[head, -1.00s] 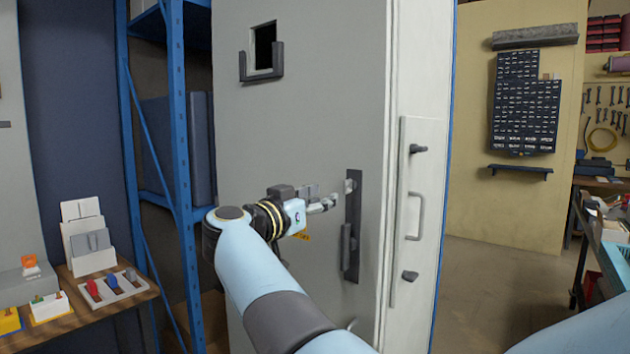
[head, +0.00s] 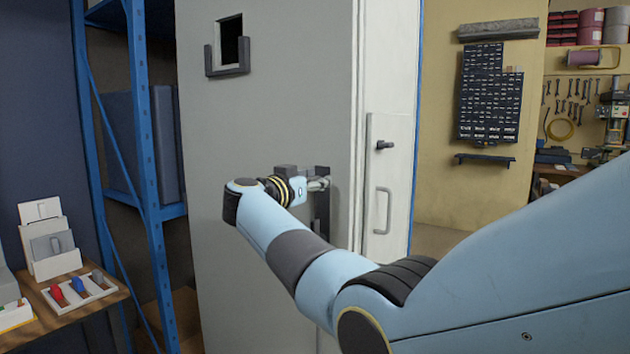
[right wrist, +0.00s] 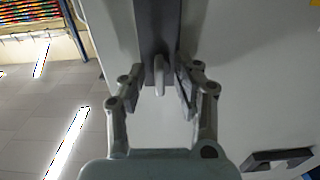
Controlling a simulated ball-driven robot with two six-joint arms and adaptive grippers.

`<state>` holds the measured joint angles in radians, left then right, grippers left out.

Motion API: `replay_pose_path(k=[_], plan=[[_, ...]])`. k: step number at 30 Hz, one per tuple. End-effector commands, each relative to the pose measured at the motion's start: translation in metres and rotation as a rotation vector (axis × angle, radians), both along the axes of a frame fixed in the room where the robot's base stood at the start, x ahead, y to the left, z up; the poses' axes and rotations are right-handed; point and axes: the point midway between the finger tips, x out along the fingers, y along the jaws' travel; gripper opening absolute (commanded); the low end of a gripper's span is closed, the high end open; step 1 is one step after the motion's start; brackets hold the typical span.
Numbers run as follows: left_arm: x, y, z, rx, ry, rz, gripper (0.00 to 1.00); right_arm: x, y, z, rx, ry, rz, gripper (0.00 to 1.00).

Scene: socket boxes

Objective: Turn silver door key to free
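The silver door key (right wrist: 160,75) shows in the right wrist view as a slim pale piece standing out from a dark lock plate (right wrist: 156,25). My right gripper (head: 318,184) is at the upper part of this plate on the grey door (head: 270,120). In the right wrist view its fingers (right wrist: 162,88) stand on either side of the key, with a visible gap at each pad, so it is open. In the head view the gripper hides the key, and my arm covers the plate's lower part. My left gripper is out of view.
A blue shelf frame (head: 140,130) stands left of the door. A small table at the lower left bears a tray (head: 98,293) of coloured-handled keys. A pale panel with a bar handle (head: 382,210) is right of the door. My arm fills the lower right.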

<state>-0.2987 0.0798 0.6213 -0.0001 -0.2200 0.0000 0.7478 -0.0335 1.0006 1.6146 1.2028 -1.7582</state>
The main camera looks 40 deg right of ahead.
Motion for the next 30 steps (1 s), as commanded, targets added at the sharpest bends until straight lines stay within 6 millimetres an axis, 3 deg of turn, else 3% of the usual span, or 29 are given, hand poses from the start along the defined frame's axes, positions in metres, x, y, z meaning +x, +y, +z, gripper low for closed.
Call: replay_pose_path(k=[3, 11, 23, 30], plan=[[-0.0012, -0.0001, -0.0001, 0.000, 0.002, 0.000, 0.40, 0.0000, 0.0003, -0.0001, 0.000, 0.000, 0.000, 0.32], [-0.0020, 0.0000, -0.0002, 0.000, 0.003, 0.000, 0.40, -0.0001, 0.0006, -0.0001, 0.000, 0.001, 0.000, 0.00], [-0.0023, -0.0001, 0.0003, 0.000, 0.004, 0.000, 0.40, -0.0003, 0.0006, 0.0000, 0.006, -0.014, 0.000, 0.00], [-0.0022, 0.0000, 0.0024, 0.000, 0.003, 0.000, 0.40, -0.0008, 0.0002, 0.0004, 0.045, -0.108, 0.000, 0.00]])
